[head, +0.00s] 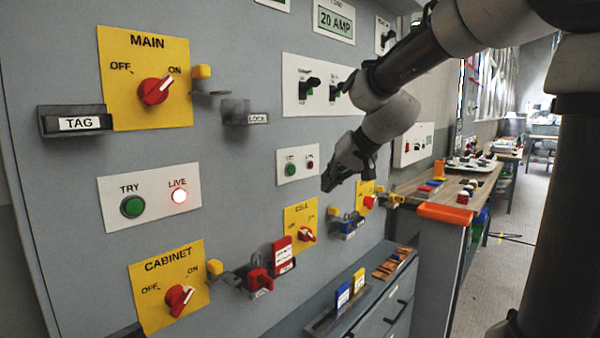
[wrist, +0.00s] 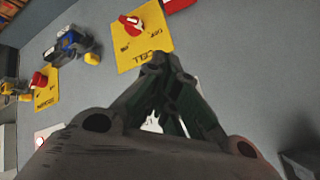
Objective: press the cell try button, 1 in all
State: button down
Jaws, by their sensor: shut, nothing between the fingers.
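The cell try button (head: 290,169) is a small green button on a white plate (head: 299,178), above the yellow CELL switch plate (head: 296,215) in the head view. A small red button or lamp (head: 310,163) is beside it. My gripper (head: 328,185) is shut and empty, just right of that white plate in the picture and seemingly out from the panel. In the wrist view my gripper (wrist: 162,66) points at the CELL plate (wrist: 150,42), which appears upside down. There my fingers hide the try button; only a white patch shows between them.
A larger TRY button (head: 132,206) with a lit LIVE lamp (head: 179,196) is at left. Knobs, padlocks and brackets stick out near the CELL plate, including a red tag (head: 282,256) and blue lock (head: 347,225). A workbench (head: 430,192) stands at right.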

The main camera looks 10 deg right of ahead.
aim_at(292, 170)
jog(key=shift+w, duration=0.1)
dwell(0.3)
jog(key=w+a, duration=0.5)
jog(key=w, duration=0.2)
dwell(0.3)
jog(key=shift+w+a, duration=0.1)
jog(key=shift+w, duration=0.05)
dwell(1.2)
jog(key=shift+w+a, duration=0.2)
jog(key=shift+w, duration=0.05)
jog(key=shift+w+a, duration=0.25)
jog(key=shift+w, duration=0.05)
dwell(0.8)
jog(key=shift+s+d, duration=0.5)
jog(key=shift+s, duration=0.15)
